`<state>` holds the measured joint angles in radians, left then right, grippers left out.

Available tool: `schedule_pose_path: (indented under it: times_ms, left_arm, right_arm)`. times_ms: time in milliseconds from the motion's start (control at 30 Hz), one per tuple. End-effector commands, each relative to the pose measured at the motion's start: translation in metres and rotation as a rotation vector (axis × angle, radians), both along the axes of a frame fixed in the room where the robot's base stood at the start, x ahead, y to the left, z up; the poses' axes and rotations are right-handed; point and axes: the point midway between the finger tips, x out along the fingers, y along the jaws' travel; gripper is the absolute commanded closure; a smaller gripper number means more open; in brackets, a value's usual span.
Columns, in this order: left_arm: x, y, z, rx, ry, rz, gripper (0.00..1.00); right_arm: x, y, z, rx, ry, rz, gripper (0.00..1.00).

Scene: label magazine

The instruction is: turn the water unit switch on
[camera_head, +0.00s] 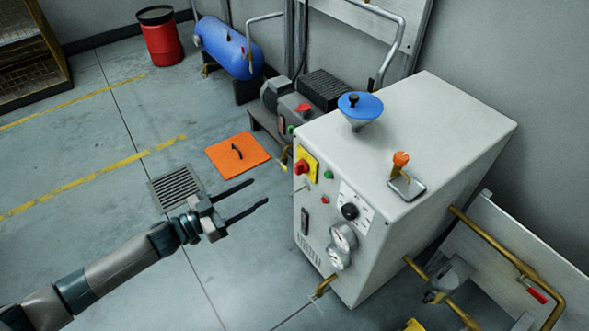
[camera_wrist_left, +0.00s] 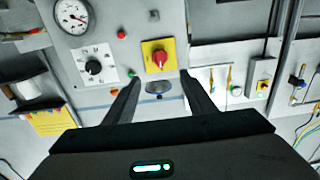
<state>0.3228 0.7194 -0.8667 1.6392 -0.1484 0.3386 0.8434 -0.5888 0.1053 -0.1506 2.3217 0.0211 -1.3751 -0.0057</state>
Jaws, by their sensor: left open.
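The unit is a large white cabinet (camera_head: 440,130) with controls on its left-facing panel. A red rotary switch (camera_head: 301,168) on a yellow plate sits at that panel's upper left. It also shows in the left wrist view (camera_wrist_left: 159,57), just beyond the fingertips and between them in the picture. A black dial (camera_head: 349,211) on a white scale plate and two round gauges (camera_head: 341,240) are on the same panel. My left gripper (camera_head: 260,191) is open and empty, in front of the panel and apart from the switch. My right gripper is not in view.
A blue funnel (camera_head: 361,110) and an orange-topped lever (camera_head: 400,160) stand on the cabinet top. Brass pipes (camera_head: 455,300) are at the lower right. An orange floor plate (camera_head: 237,154) and a drain grate (camera_head: 177,188) lie at the left. Open floor surrounds them.

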Motion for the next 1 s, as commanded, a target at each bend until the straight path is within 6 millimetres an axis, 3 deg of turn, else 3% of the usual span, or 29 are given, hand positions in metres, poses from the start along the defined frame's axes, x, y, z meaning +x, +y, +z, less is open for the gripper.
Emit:
schedule_pose_path:
  times_ms: [633,1000]
  left_arm:
    - [0.067,-0.093,0.001,-0.003,-0.001,-0.001,0.50]
    - [0.084,-0.117,0.000,-0.001,-0.001,0.000,0.50]
  right_arm:
    - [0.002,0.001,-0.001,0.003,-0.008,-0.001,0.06]
    - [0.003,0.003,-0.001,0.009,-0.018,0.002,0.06]
